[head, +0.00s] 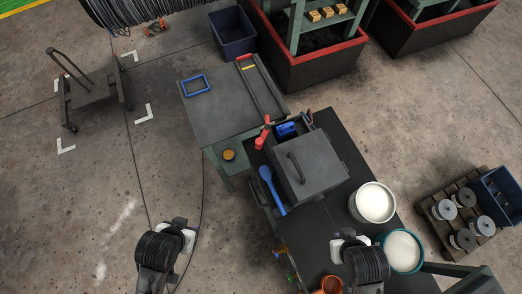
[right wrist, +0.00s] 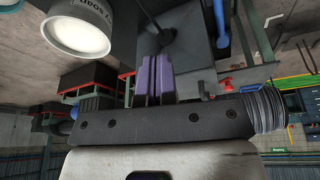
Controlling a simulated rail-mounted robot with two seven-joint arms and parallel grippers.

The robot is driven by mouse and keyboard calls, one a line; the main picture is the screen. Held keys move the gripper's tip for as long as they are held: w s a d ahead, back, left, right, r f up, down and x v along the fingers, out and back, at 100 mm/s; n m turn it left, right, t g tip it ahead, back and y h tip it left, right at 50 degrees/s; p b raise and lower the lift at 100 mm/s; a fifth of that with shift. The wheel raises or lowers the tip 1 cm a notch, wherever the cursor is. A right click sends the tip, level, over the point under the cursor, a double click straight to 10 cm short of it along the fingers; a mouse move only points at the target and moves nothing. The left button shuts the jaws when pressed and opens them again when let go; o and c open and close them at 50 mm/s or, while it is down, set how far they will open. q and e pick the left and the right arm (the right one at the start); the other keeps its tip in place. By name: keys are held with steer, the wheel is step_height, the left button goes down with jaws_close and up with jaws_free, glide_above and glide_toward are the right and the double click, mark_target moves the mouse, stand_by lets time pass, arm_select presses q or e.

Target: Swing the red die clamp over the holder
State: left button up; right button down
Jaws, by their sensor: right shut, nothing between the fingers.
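The red die clamp (head: 263,133) stands up at the back left corner of the dark lidded box, beside the blue holder (head: 286,130). A red piece that looks like the clamp (right wrist: 226,85) also shows in the right wrist view, right of my fingers. My right gripper (right wrist: 155,76) has its purple fingers shut and empty, pointing toward the dark box. In the head view my right wrist (head: 350,246) is over the bench by the buckets, well apart from the clamp. My left wrist (head: 178,234) is over open floor at the lower left; its fingers cannot be made out.
The box (head: 318,160) has a lid handle and sits on a dark bench. A blue paddle-like tool (head: 268,182) lies along its left side. Two white-filled buckets (head: 375,202) (head: 402,250) stand to the right. A grey-green table (head: 215,115) adjoins behind. Floor at left is mostly clear.

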steer(key=w+a+f+m+t+y+b, duration=0.25)
steer(key=w+a+t+y, duration=0.35)
steer(key=a, duration=0.5)
steer(key=w+a+f+m+t+y+b, duration=0.1)
steer(key=w+a+m+t+y+b, duration=0.25)
steer(key=w+a, duration=0.55)
steer(key=w+a+f+m+t+h+b, duration=0.2)
steer(key=w+f+m+t+h, duration=0.2)
steer(key=m+h, duration=0.4)
step_height(320, 180, down, 3)
steer(key=m+t, duration=0.1)
steer(key=m, duration=0.4)
steer(key=shift+b, duration=0.4)
steer(key=shift+r, duration=0.1)
steer(key=w+p, duration=0.1)
steer(key=w, duration=0.9)
steer(key=shift+a, duration=0.45)
